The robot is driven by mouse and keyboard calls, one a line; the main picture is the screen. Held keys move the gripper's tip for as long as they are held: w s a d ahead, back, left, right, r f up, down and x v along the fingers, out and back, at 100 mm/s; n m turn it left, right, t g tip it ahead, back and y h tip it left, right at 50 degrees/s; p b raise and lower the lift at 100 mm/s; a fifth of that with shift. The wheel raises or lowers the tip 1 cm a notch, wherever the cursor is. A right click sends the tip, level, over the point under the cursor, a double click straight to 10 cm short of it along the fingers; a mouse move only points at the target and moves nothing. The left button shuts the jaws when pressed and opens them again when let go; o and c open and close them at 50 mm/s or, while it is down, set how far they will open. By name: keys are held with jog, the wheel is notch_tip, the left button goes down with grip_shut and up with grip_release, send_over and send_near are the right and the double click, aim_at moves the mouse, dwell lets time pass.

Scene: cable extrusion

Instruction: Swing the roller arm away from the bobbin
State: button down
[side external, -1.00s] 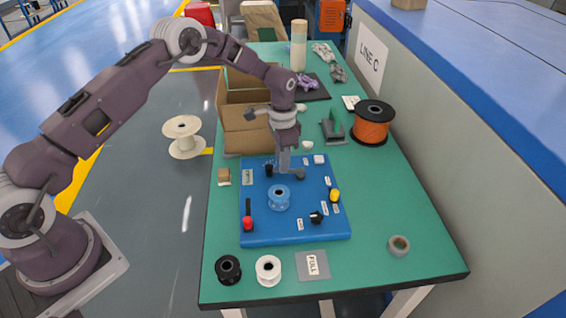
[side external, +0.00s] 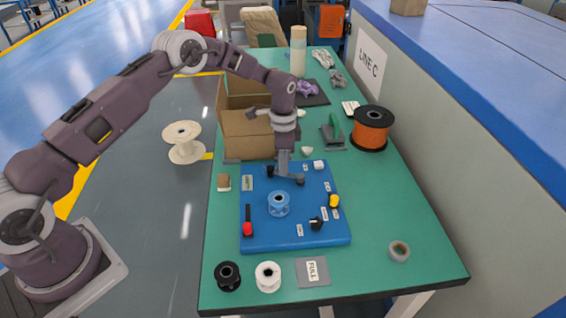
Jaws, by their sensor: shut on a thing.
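The blue bobbin (side external: 278,204) stands upright near the middle of the blue board. The roller arm (side external: 298,179) is a small grey bar behind the bobbin, with a black end (side external: 270,171) at its left. My gripper (side external: 283,178) points down onto the bar between its two ends and is shut on it. The fingers hide the middle of the roller arm. A gap shows between the black end and the bobbin.
The blue board (side external: 262,238) also carries a red-tipped lever (side external: 247,229), a black knob (side external: 316,223) and a yellow knob (side external: 334,201). An open cardboard box (side external: 245,135) stands close behind, at left.

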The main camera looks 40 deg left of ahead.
jog(key=c, duration=1.3)
grip_release()
notch_tip(320, 180, up, 7)
jog(key=shift+r, duration=0.1)
jog(key=s+d+r+n+t, duration=0.1)
jog(key=s+r+n, duration=0.1)
jog(key=s+r, duration=0.7)
jog(key=s+r+n+t, duration=0.2)
jog(key=s+r, duration=0.4)
jog(key=r, duration=0.8)
jog(key=s+n+t, duration=0.2)
jog(key=s+n, duration=0.3)
jog(key=s, duration=1.8)
jog(key=shift+d+t, duration=0.3)
jog(key=shift+d, duration=0.05)
